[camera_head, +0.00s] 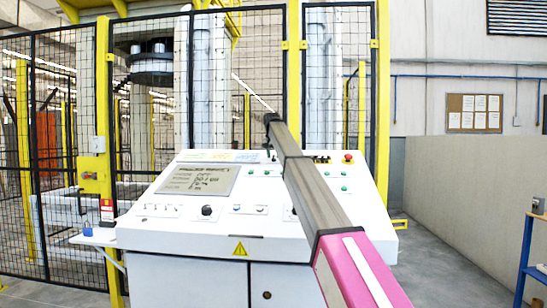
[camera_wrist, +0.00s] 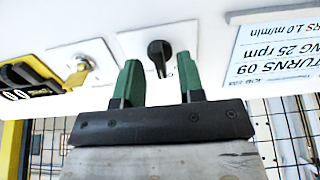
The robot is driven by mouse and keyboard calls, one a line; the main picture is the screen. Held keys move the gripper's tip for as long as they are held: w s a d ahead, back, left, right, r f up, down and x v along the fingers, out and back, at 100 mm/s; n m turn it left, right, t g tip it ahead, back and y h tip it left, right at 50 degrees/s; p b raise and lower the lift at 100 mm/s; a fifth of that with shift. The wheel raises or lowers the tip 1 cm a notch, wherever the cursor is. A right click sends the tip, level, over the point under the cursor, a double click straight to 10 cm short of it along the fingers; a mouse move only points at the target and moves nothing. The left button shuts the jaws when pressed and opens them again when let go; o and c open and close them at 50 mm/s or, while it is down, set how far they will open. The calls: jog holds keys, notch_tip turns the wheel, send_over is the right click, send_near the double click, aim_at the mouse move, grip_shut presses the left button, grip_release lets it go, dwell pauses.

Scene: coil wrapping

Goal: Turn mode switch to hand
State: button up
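A black knob switch (camera_wrist: 157,47) on a pale square plate shows at the top middle of the wrist view. I cannot read its marking or tell which position it is in. My gripper (camera_wrist: 158,62) has two green fingers, open and apart, with the knob between and just beyond their tips. I see no clear contact. In the head view my arm reaches over the white control console (camera_head: 166,245), and its end hides the gripper and the knob there.
Left of the knob in the wrist view are a key switch (camera_wrist: 83,65) and a yellow-black object (camera_wrist: 30,82). An upside-down label (camera_wrist: 280,52) lies right. The console has a screen (camera_head: 198,180) and a red button (camera_head: 348,158). A mesh fence (camera_head: 60,130) stands behind.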

jog(key=shift+w+f, duration=0.2)
jog(key=shift+f, duration=0.35)
grip_shut()
jog(key=shift+n, duration=0.3)
jog(key=n, duration=0.4)
jog(key=shift+a+n, duration=0.1)
jog(key=shift+n, duration=2)
grip_release()
